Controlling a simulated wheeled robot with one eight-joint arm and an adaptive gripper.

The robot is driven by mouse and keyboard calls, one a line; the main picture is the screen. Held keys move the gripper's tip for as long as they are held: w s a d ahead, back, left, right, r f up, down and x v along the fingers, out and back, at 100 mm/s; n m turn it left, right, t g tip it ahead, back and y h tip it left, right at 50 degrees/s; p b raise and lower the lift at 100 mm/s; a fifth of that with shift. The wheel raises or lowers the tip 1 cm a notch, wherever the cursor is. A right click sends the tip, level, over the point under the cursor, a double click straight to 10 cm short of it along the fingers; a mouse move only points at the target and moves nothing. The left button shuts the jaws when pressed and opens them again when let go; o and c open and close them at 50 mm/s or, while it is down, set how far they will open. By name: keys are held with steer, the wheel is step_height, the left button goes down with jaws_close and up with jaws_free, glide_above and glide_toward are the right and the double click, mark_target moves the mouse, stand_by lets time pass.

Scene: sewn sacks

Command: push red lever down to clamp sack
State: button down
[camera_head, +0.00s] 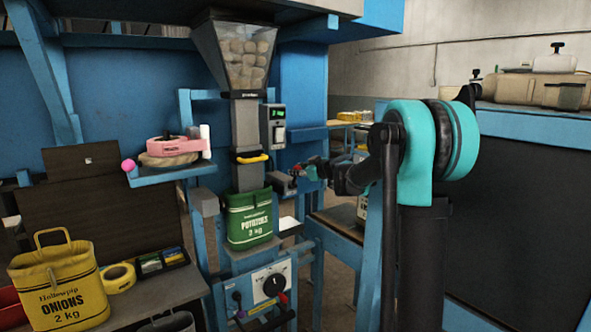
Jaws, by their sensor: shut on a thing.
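My gripper (303,172) is right of the spout, small in view and reached in from the right. I cannot tell the lever's exact angle.
A clear hopper (242,55) full of potatoes tops the spout. A control panel (266,284) with a black knob stands below. A blue shelf (172,176) with tape rolls juts out left. A yellow onions sack (58,282) stands on the left bench.

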mark_target(295, 177)
steer(key=s+f+t+y, duration=0.1)
steer(key=s+d+f+t+y, duration=0.1)
steer(key=s+d+f+t, duration=0.1)
steer(key=f, duration=0.1)
steer(key=shift+s+d+f+t+y, duration=0.1)
steer(key=shift+s+t+y, duration=0.2)
steer(key=shift+s+y, duration=0.1)
steer(key=shift+s+d+f, duration=0.1)
steer(key=shift+s+f, duration=0.05)
steer(key=shift+f, duration=0.25)
stand_by(0.3)
steer(key=shift+f, duration=0.1)
stand_by(0.4)
steer(key=c, duration=1.1)
jaws_free()
steer(key=shift+c, duration=0.2)
